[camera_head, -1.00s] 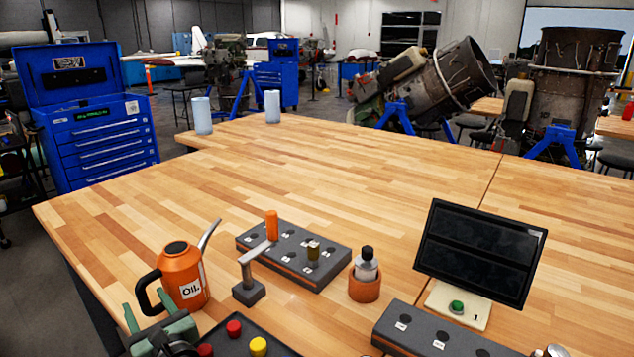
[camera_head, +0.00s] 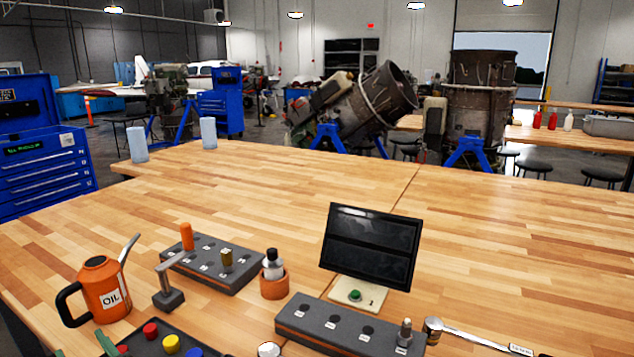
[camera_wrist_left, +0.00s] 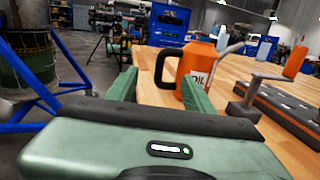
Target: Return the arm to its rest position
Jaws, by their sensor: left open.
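My left gripper (camera_head: 82,349) shows only as green fingertips at the bottom left edge of the head view. In the left wrist view (camera_wrist_left: 160,92) its two green fingers stand apart with nothing gripped between them. The orange oil can (camera_head: 105,290) stands upright on the table beyond the fingers. It also shows in the left wrist view (camera_wrist_left: 199,64), partly behind the right-hand finger. The rest of my left arm is out of the head view. My right gripper is in neither view.
A T-shaped stand (camera_head: 169,297), a grey socket block (camera_head: 213,265), a bottle in an orange cup (camera_head: 273,280), a tilted screen (camera_head: 370,248) and a front block (camera_head: 345,326) with a wrench (camera_head: 470,337) occupy the near table. The far wooden tabletop (camera_head: 260,185) is mostly clear.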

